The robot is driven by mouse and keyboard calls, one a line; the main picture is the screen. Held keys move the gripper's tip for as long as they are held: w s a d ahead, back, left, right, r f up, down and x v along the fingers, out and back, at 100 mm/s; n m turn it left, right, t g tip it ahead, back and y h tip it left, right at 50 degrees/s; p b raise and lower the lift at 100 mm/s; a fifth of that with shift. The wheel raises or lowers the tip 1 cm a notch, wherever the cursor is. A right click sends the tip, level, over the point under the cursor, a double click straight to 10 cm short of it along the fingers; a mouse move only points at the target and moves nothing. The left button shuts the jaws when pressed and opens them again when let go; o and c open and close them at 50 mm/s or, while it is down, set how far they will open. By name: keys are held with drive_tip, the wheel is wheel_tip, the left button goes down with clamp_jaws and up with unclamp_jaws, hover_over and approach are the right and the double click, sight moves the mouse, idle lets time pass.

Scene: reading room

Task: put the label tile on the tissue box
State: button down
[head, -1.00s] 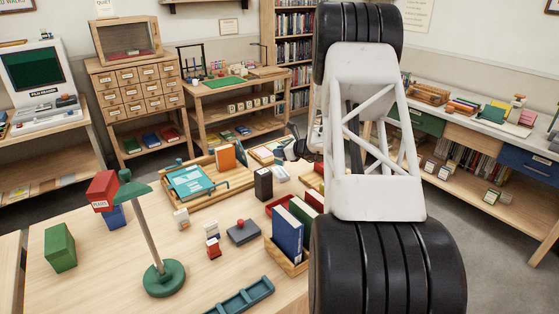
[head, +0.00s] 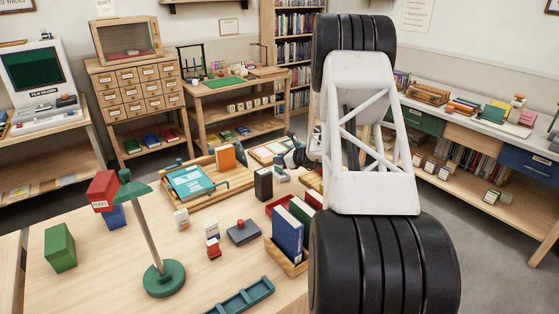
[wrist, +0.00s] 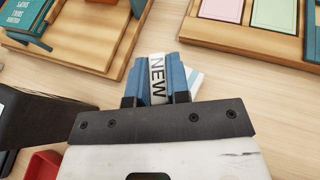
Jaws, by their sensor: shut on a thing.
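My gripper (wrist: 157,82) is shut on the label tile (wrist: 157,68), a white tile reading "NEW" held upright between the blue fingers. In the head view my gripper (head: 279,165) is low over the far part of the table, partly hidden behind my arm. A small white and light-blue object, probably the tissue box (head: 281,175), sits just below the fingers. In the wrist view the tissue box (wrist: 196,80) shows only as a corner behind the right finger. The fingers hide the rest, and I cannot tell whether the tile touches it.
A dark upright box (head: 263,185) stands left of the gripper. Wooden trays lie behind, one with a teal book (head: 190,181), one with coloured cards (wrist: 273,14). A wooden book holder (head: 291,265) is in front. A green lamp (head: 164,278) stands at front left.

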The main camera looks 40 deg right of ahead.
drive_tip(key=shift+f, duration=0.15)
drive_tip(key=c, duration=1.1)
unclamp_jaws()
drive_tip(key=shift+s+r, duration=0.1)
drive_tip(key=shift+r, duration=0.1)
drive_tip(key=v, duration=1.2)
